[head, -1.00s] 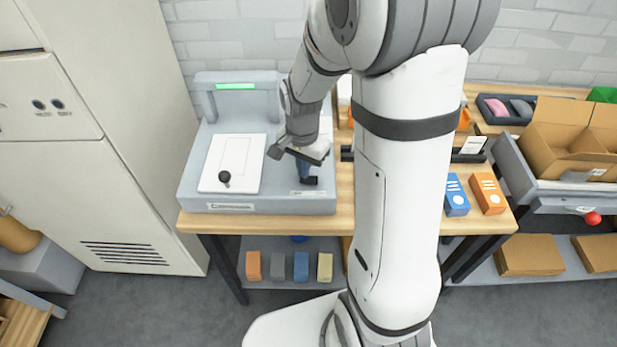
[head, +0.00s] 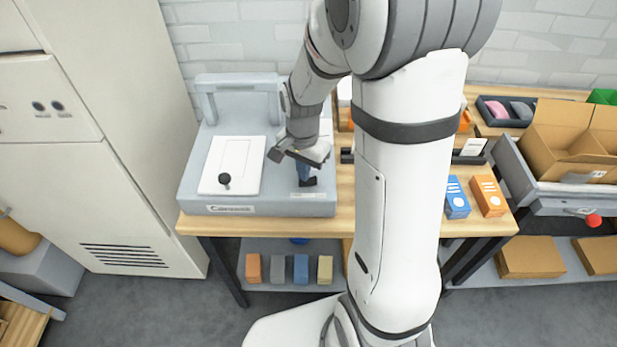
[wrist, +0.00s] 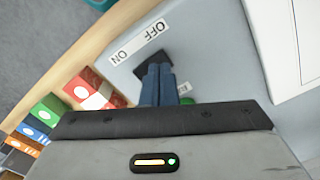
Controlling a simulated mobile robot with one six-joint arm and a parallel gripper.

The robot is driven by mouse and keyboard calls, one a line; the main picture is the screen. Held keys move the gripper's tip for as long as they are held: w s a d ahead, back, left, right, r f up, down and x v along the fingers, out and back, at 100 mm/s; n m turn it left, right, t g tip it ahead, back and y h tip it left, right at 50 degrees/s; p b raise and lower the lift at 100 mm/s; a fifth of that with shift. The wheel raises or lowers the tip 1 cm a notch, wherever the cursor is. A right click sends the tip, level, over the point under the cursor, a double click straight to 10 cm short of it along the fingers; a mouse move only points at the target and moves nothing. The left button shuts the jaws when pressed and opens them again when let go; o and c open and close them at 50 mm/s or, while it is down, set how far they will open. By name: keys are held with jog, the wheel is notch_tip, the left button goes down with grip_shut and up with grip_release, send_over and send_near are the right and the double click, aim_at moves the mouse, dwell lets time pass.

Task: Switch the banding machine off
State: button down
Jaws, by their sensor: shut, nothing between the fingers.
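The grey banding machine (head: 255,180) stands on the left of the wooden bench, with a white panel and an arch at its back. No green light shows on the arch (head: 240,84). A black switch (head: 309,182) is at its front right corner. In the wrist view the switch (wrist: 150,66) is beside an ON/OFF label (wrist: 138,42). My gripper (head: 304,178) is shut and empty, with its blue fingertips (wrist: 157,72) at the switch, partly hiding it. I cannot tell whether they touch it. A green part (wrist: 187,101) shows behind the fingers.
Blue (head: 456,198) and orange (head: 488,195) boxes stand on the bench to the right. An open cardboard box (head: 570,145) is farther right. A tall pale cabinet (head: 110,190) stands close to the left. Small blocks (head: 276,268) sit on the shelf below.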

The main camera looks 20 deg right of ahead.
notch_tip(320, 180, up, 6)
jog(key=p, duration=0.4)
dwell(0.6)
jog(key=s+r+n+t, duration=0.3)
jog(key=s+r+n, duration=0.6)
jog(key=s+r, duration=0.4)
jog(key=shift+s+r+n, duration=0.3)
jog(key=shift+s, duration=0.4)
